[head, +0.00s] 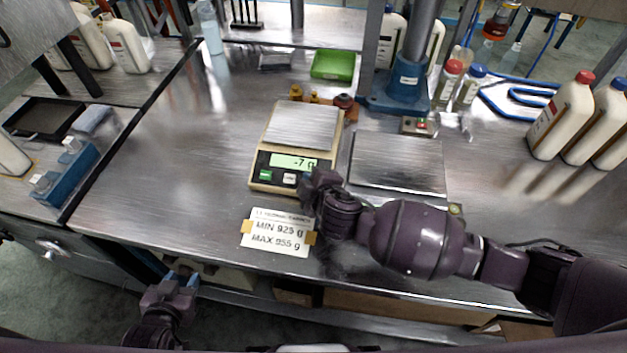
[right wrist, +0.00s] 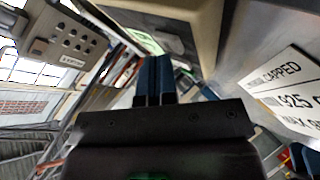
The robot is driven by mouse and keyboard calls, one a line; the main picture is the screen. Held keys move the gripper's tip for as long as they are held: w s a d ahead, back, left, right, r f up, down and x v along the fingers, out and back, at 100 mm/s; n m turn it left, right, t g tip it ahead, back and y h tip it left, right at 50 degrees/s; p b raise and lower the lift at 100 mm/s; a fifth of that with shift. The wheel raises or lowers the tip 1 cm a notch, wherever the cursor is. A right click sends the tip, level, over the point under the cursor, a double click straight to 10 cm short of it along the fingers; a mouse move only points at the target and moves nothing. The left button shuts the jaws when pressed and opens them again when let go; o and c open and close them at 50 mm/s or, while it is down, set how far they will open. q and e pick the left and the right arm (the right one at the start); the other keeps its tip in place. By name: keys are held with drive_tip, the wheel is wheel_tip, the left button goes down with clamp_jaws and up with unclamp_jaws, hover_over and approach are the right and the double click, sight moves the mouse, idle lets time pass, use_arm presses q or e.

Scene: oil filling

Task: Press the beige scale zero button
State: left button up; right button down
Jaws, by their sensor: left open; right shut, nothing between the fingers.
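The beige scale (head: 256,160) stands on the metal bench with a bare weighing plate (head: 302,124). Its display (head: 292,162) reads -7 g. Below the display are a green button (head: 265,176) and a pale button (head: 290,178); their labels are too small to read. My right gripper (head: 314,188) is shut and empty, close to the scale's right front corner; I cannot tell whether it touches. In the right wrist view its blue fingers (right wrist: 152,80) are together below the scale's beige housing (right wrist: 208,30). My left gripper (head: 176,282) is open and empty, low before the bench edge.
A MIN/MAX weight sign (head: 277,233) lies in front of the scale. A green tray (head: 333,65) and small brown parts are behind it. A blue press stand (head: 402,92) and a metal plate (head: 398,165) are at its right. The bench to its left is clear.

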drive_tip(key=shift+f, duration=0.15)
idle(0.3)
drive_tip(key=shift+s+r+p, duration=0.25)
drive_tip(key=shift+r+p, duration=0.55)
drive_tip(key=r+p, duration=0.1)
drive_tip(key=s+r+p, duration=0.1)
drive_tip(key=r+p, duration=0.2)
drive_tip(key=p, duration=0.1)
drive_tip(key=shift+s+a+r, duration=0.25)
drive_tip(key=shift+s+r, duration=0.05)
drive_tip(key=shift+s, duration=0.05)
idle(0.6)
